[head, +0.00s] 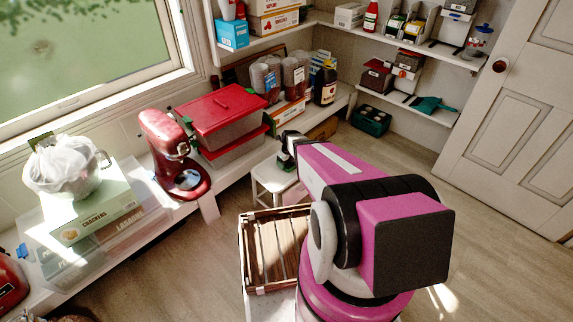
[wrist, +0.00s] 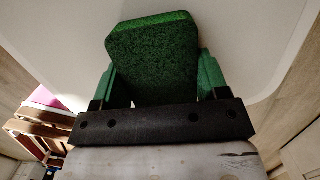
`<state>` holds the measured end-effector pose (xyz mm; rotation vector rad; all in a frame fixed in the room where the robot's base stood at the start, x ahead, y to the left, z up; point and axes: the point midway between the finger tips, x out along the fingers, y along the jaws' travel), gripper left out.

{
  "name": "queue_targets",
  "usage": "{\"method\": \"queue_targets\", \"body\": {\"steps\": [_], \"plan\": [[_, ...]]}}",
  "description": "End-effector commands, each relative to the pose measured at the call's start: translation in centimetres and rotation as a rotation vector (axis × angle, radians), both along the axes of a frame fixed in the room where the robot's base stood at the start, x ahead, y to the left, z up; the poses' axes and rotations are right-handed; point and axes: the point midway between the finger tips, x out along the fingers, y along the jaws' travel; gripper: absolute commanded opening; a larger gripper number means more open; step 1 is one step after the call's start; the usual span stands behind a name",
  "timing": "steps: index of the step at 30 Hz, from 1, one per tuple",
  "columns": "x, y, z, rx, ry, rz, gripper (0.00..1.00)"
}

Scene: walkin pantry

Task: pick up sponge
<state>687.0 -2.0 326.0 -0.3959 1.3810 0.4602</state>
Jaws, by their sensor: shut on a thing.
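The green sponge (wrist: 153,60) is a thick block with a rough dark green face, and it fills the space between the fingers in the wrist view. My gripper (wrist: 157,78) has green fingers, one on each side of the sponge, and is shut on it. In the head view my gripper (head: 286,152) is at the far end of my arm, over the white stool (head: 264,176). My arm covers part of the stool. I cannot tell whether the sponge touches the stool top.
A wooden crate (head: 246,252) stands in front of the stool. A red stand mixer (head: 172,150) and red-lidded bins (head: 222,117) line the shelf under the window. Stocked shelves run along the back wall. The floor before the white door (head: 521,120) is clear.

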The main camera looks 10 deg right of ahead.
Motion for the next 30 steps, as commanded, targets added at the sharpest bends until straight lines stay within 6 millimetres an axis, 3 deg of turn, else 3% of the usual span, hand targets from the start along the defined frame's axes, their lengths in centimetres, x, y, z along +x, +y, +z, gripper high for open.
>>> {"method": "queue_targets", "body": {"steps": [8, 15, 24, 30], "plan": [[-0.1, 0.0, 0.8, 0.001, -0.001, 0.0, 0.46], [-0.2, 0.0, 4.6, -0.001, -0.003, 0.0, 0.46], [-1.9, 6.8, 8.3, 0.0, -0.001, 0.003, 0.46], [-2.5, 9.8, 10.1, 0.0, 0.0, 0.002, 0.46]]}}
